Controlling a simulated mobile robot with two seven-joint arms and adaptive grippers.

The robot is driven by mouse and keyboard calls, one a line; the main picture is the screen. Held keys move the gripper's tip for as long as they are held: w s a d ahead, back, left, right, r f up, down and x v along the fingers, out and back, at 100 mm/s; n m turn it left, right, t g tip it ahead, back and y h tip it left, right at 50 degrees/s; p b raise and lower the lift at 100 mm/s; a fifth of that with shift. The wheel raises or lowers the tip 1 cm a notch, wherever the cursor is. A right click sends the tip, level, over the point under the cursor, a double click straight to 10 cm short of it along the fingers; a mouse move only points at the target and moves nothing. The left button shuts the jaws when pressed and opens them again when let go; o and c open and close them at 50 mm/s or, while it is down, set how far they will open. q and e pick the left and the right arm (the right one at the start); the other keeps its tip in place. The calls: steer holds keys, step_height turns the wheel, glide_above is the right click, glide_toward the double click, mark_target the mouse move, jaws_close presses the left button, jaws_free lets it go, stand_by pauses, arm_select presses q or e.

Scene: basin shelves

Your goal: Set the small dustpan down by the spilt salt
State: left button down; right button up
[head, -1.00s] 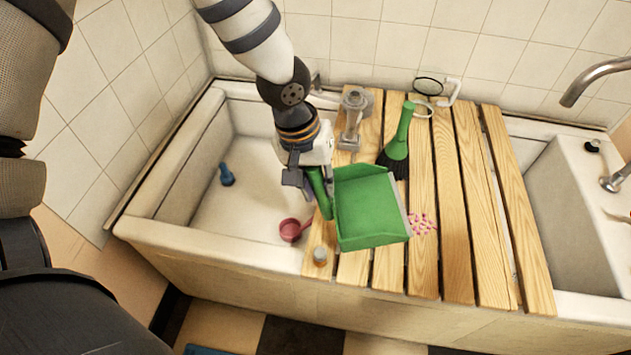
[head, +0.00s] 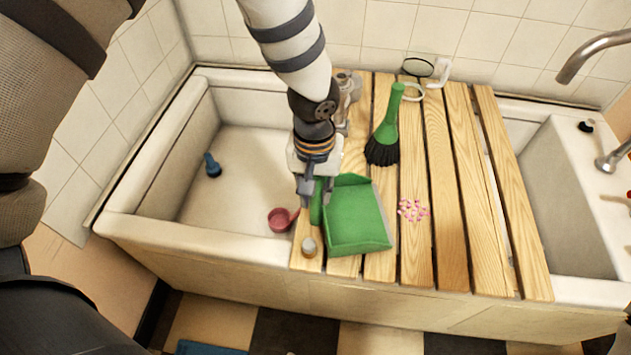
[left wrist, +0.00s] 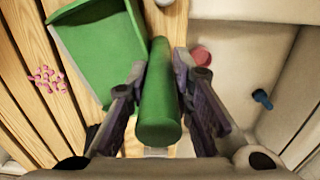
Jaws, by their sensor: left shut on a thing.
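The green dustpan (head: 355,218) is at the slatted wooden boards, just left of the spilt salt (head: 413,210), a small patch of pink grains. A strip of bare wood lies between them. My left gripper (head: 312,200) is shut on the dustpan's handle. In the left wrist view the handle (left wrist: 158,95) runs between the two fingers, and the pan (left wrist: 97,45) and the pink salt (left wrist: 47,78) show to the left. The pan looks low over or resting on the slats; I cannot tell which. My right gripper is not seen.
A green brush (head: 388,130) with black bristles lies behind the salt. A small round jar (head: 309,246) stands near the boards' front left corner. A red scoop (head: 280,219) and a blue object (head: 212,165) are in the left basin. The slats right of the salt are clear.

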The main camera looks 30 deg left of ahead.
arm_select(q)
steer(key=shift+f, duration=0.45)
stand_by(0.4)
steer(key=c, duration=1.3)
jaws_free()
steer(key=shift+c, duration=0.2)
step_height(320, 180, up, 12)
steer(key=shift+s, duration=0.1)
steer(key=s+f+g+h, duration=0.1)
steer(key=s+f, duration=0.6)
steer(key=f, duration=0.3)
steer(key=s+a+f+m, duration=0.1)
steer(key=s+f, duration=0.2)
steer(key=s, duration=0.5)
steer(key=s+a+f+m+g+p, duration=0.1)
steer(key=s+a+f, duration=0.1)
steer(key=s, duration=0.6)
steer(key=s+a+f+m+y, duration=0.1)
steer(key=s+f, duration=0.3)
steer(key=s, duration=0.5)
steer(key=shift+a+f+g, duration=0.25)
steer(key=shift+a+g, duration=0.05)
steer(key=shift+a, duration=0.1)
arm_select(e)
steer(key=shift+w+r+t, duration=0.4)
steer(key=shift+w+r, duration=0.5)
